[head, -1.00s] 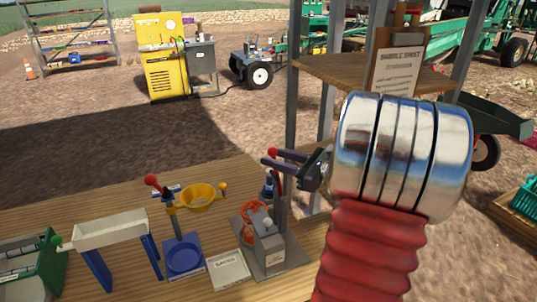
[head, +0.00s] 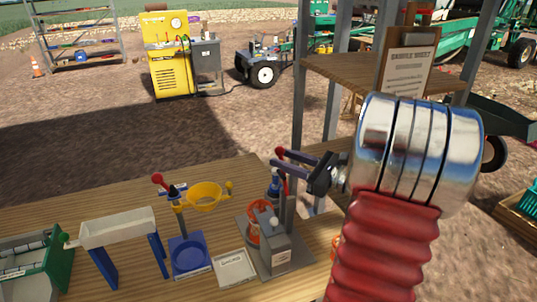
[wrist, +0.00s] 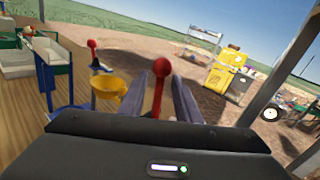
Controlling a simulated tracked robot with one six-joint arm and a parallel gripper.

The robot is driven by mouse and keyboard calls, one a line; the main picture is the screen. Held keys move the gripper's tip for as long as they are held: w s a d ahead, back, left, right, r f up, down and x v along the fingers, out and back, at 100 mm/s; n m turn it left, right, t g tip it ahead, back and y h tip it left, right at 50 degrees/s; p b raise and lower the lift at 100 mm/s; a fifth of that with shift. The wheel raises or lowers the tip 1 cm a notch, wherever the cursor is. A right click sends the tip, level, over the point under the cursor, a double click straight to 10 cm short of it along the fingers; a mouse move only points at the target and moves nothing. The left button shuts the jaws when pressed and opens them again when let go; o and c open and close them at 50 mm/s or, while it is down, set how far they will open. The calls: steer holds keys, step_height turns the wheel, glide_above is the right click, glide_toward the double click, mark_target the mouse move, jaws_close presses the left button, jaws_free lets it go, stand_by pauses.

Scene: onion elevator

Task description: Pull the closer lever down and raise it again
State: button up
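The closer (head: 280,250) is a grey machine on a grey base with an orange ring-shaped part, standing on the wooden bench. Its red lever with a ball knob (head: 280,152) stands raised beside a grey post. My gripper (head: 277,158) reaches in from the right, with its dark fingers at the knob. In the wrist view the red lever (wrist: 161,70) stands between the two fingers, which are apart on either side of it. No firm grip shows. The lower part of the lever is partly hidden by my gripper's body in the wrist view.
Left of the closer stands a blue stand with a yellow ring (head: 204,197) and its own red-knobbed lever (head: 158,180). A sign plate (head: 233,266) lies between them. A white trough (head: 118,228) is further left. A wooden shelf (head: 345,75) on metal posts rises behind my gripper.

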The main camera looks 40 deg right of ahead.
steer(key=x, duration=0.5)
steer(key=shift+w, duration=0.15)
steer(key=shift+c, duration=0.5)
steer(key=c, duration=0.6)
jaws_close()
steer(key=shift+r, duration=0.1)
